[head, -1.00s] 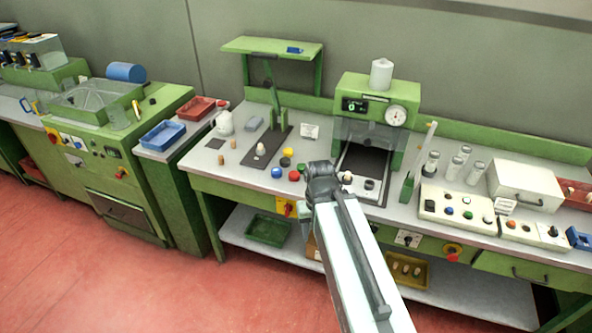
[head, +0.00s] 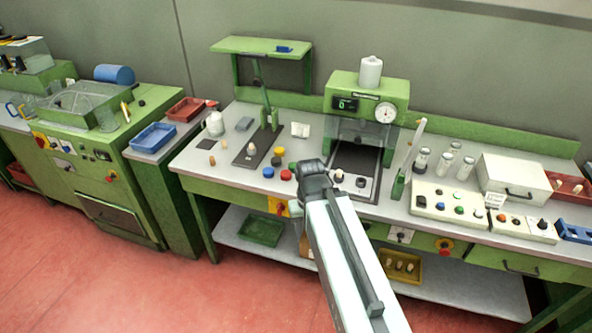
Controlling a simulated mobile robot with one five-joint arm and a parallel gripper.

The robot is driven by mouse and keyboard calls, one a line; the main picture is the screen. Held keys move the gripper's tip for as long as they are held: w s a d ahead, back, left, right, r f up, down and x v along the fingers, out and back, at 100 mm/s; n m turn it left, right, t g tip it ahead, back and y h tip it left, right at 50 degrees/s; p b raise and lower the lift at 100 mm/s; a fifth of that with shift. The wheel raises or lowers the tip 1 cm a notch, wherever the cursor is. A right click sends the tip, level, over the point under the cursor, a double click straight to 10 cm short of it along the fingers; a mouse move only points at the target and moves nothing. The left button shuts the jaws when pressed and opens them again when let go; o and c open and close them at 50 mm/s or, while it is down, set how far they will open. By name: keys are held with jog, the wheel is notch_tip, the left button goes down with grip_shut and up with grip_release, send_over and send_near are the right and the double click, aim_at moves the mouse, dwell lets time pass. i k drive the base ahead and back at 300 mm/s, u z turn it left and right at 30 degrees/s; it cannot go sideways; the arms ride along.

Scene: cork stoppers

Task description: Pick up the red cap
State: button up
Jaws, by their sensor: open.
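The red cap (head: 286,174) is a small round piece on the grey bench top (head: 218,181), close to its front edge. A blue cap (head: 268,172) is just left of it. A black cap (head: 276,161) and a yellow cap (head: 279,151) are behind it. My gripper (head: 312,178) appears just right of the red cap in the head view, apart from it in the picture. It is open, seen from behind; its fingertips are mostly hidden by my own arm, and its height over the bench is unclear.
Behind my gripper stands a green machine (head: 367,95) with a gauge and a dark bed. A lever press (head: 265,105) stands behind the caps. Cork stoppers (head: 211,160) are to the left. A button panel (head: 450,204) lies to the right.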

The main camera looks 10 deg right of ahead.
aim_at(286, 175)
jog(key=u, duration=0.35)
jog(key=k, duration=1.05)
jog(key=u, duration=0.8)
jog(key=i, duration=1.05)
jog(key=z, duration=0.8)
jog(key=i, duration=0.55)
jog(key=z, duration=0.3)
jog(key=k, duration=0.85)
jog(key=z, duration=0.15)
jog(key=i, duration=0.9)
jog(key=u, duration=0.1)
